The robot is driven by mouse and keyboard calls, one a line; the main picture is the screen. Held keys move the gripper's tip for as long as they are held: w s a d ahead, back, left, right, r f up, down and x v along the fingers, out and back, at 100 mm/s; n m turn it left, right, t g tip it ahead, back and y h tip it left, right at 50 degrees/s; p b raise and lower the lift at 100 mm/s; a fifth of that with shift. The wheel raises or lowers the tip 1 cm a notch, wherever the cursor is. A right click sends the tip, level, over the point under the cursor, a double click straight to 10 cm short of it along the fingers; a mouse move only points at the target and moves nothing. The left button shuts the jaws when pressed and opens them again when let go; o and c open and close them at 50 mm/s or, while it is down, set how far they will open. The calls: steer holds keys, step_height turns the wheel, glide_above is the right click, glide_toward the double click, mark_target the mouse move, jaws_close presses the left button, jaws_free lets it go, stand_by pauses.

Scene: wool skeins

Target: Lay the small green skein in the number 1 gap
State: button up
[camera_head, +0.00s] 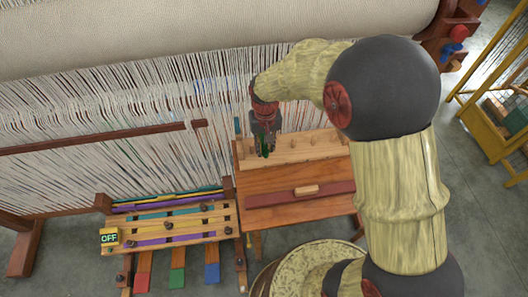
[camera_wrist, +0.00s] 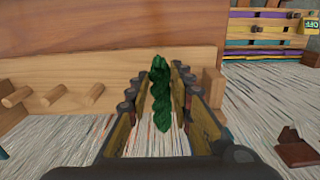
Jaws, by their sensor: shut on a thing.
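The small green skein (camera_wrist: 160,95) is a dark green twisted hank, held lengthwise between the fingers of my gripper (camera_wrist: 158,88) in the wrist view. In the head view my gripper (camera_head: 264,146) hangs over the left end of a pale wooden peg board (camera_head: 315,152), and only a little of the green skein (camera_head: 265,151) shows between its fingers. In the wrist view the board (camera_wrist: 60,75) with bare round pegs (camera_wrist: 48,97) lies to the left of the skein. No gap number can be read. Whether the skein touches the board cannot be told.
The board lies on a wooden table (camera_head: 262,217) with a red-brown strip and handle. The loom's pale threads (camera_head: 120,100) stand behind and left. A panel with coloured strips (camera_head: 170,225) and an OFF sign (camera_head: 109,237) is at lower left. A yellow rack (camera_head: 488,130) stands right.

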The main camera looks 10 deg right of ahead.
mark_target(264, 148)
steer(key=shift+w+a+f+b, duration=0.1)
steer(key=shift+f+b, duration=0.1)
steer(key=shift+f, duration=0.75)
steer(key=shift+w+a+f+b, duration=0.1)
steer(key=shift+f+b, duration=0.05)
steer(key=shift+f, duration=0.75)
steer(key=shift+f, duration=0.2)
steer(key=o, duration=0.8)
steer(key=shift+o, duration=0.6)
steer(key=shift+r, duration=0.1)
